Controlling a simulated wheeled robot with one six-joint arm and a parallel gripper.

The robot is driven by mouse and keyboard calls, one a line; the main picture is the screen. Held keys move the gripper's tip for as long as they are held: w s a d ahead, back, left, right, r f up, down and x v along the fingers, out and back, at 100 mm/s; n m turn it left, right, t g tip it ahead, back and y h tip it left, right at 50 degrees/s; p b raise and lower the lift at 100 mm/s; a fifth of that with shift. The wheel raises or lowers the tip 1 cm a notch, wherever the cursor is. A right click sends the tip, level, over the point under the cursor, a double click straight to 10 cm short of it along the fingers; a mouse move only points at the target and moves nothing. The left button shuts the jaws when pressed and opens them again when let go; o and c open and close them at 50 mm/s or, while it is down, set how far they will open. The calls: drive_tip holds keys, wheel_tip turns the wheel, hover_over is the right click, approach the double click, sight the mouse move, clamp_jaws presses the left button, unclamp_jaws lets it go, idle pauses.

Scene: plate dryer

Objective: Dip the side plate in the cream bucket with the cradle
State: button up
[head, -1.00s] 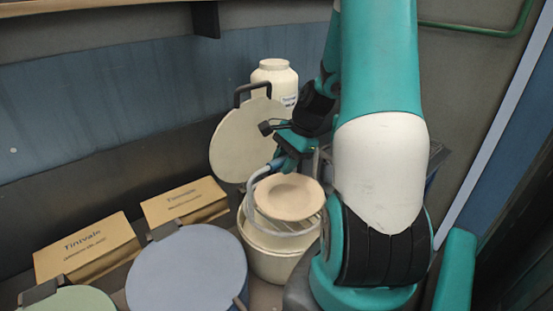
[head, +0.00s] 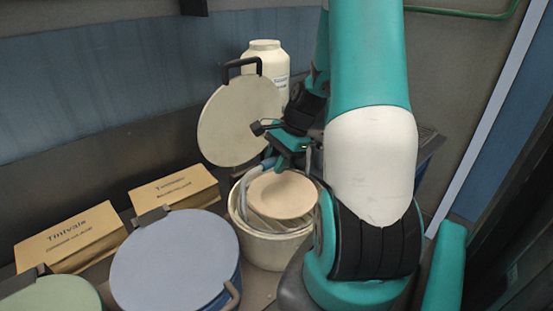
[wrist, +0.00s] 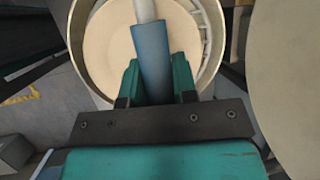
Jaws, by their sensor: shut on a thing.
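The side plate (head: 283,195) is a round beige plate resting in the cradle (head: 241,203), a pale wire frame with a blue-grey handle. Plate and cradle are at the mouth of the cream bucket (head: 272,248), with the plate about level with the rim. My gripper (head: 284,160) is behind and above the bucket, shut on the cradle's handle. In the wrist view, the blue handle (wrist: 152,60) runs between my gripper's fingers (wrist: 157,82), with the side plate (wrist: 110,40) beyond it inside the bucket's rim (wrist: 78,50). The cradle's lower part is hidden.
The cream bucket's lid (head: 238,122) stands tilted up behind it. A cream jar (head: 266,62) is at the back. A blue lidded bucket (head: 172,262) stands close on the left, with a green lid (head: 52,298) and two cardboard boxes (head: 70,238) beyond.

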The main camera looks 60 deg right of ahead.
sight(278, 194)
drive_tip(key=shift+f+b, duration=3.6)
drive_tip(key=shift+f, duration=2.4)
drive_tip(key=shift+r+p, duration=8.25)
drive_tip(key=shift+r, duration=0.5)
